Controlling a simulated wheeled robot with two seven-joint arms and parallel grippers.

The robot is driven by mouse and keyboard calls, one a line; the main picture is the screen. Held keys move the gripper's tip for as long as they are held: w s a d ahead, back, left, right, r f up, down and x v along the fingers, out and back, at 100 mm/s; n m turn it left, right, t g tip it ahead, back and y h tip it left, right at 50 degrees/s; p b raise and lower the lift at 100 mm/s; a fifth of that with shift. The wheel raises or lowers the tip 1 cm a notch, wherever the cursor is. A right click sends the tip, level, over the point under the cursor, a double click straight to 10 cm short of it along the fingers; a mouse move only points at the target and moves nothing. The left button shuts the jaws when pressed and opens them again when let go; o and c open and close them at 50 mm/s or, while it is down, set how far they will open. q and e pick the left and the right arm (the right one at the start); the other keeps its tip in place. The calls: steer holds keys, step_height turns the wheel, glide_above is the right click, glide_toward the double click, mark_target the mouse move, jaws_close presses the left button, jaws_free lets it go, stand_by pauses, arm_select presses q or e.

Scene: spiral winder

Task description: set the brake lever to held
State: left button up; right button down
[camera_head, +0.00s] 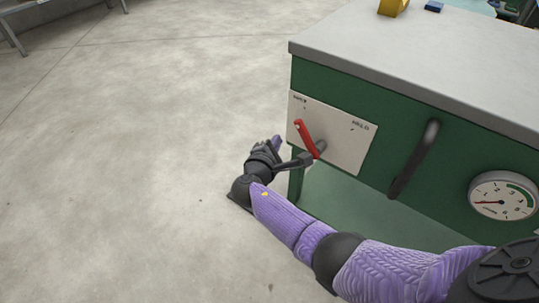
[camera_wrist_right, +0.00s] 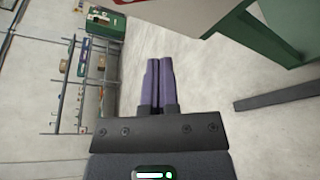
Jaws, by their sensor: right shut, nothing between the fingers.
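The red brake lever (camera_head: 306,138) is mounted on a pale plate (camera_head: 347,152) on the green cabinet's front. Its free end points up and to the left, toward the plate's left label, which is too small to read surely. The right label appears to read HELD. My right gripper (camera_head: 277,143) is just left of the lever and a little below its tip, apparently apart from it. Its purple fingers also show in the right wrist view (camera_wrist_right: 157,85), shut together and empty. My left gripper is not in view.
The green cabinet (camera_head: 430,175) has a grey top, a black vertical handle (camera_head: 414,160) and a round gauge (camera_head: 502,196) right of the plate. Yellow (camera_head: 393,7) and blue (camera_head: 434,6) items lie on top. Clear floor extends to the left.

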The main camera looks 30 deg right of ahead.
mark_target(307, 140)
arm_select(q)
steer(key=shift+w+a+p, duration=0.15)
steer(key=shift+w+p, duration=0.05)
steer(key=shift+p, duration=0.25)
arm_select(e)
steer(key=d, duration=0.1)
steer(key=d+r, duration=0.1)
steer(key=s+d, duration=0.1)
steer(key=shift+d+r, duration=0.35)
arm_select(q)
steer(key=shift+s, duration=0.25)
arm_select(e)
steer(key=shift+s+d+r+m, duration=0.1)
steer(key=shift+s+r+m, duration=0.1)
steer(key=shift+m, duration=0.1)
